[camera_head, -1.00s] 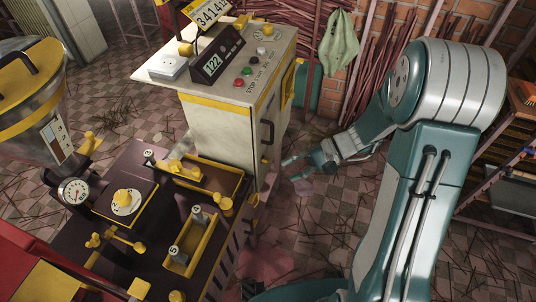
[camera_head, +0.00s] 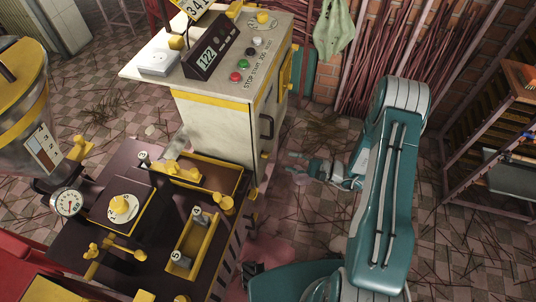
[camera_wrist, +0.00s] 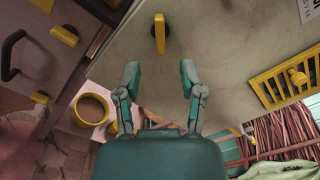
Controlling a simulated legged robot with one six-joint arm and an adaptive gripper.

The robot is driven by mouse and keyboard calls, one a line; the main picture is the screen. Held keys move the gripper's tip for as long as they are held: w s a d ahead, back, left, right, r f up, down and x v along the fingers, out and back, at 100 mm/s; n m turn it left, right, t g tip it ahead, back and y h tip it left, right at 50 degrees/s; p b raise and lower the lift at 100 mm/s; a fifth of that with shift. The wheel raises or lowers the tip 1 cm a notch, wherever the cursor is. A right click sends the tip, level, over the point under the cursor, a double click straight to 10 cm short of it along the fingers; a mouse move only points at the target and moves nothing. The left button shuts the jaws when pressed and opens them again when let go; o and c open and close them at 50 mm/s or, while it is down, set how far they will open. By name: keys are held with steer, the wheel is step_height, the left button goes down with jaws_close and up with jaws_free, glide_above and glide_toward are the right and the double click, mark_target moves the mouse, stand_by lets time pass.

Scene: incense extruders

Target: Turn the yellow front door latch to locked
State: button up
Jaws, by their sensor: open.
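In the wrist view, a yellow elongated latch (camera_wrist: 160,33) sits on a pale cabinet panel (camera_wrist: 215,45), its long side nearly vertical in the picture. A second yellow turn-piece (camera_wrist: 64,35) shows at upper left near a black handle (camera_wrist: 12,55). I cannot tell for certain which is the front door latch. My gripper (camera_wrist: 160,75) is open and empty, its fingertips below the central latch in the picture and apart from it. In the head view my gripper (camera_head: 291,163) points left, beside the pale cabinet (camera_head: 212,128). The latch is not clear there.
A yellow slatted vent (camera_wrist: 285,78) with a round knob is at right in the wrist view, and a yellow-rimmed round opening (camera_wrist: 91,108) at left. A dark machine table (camera_head: 150,225) with yellow parts stands left of my arm. A shelf rack (camera_head: 475,150) stands right.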

mark_target(268, 154)
steer(key=x, duration=0.8)
steer(key=shift+a, duration=0.15)
jaws_close()
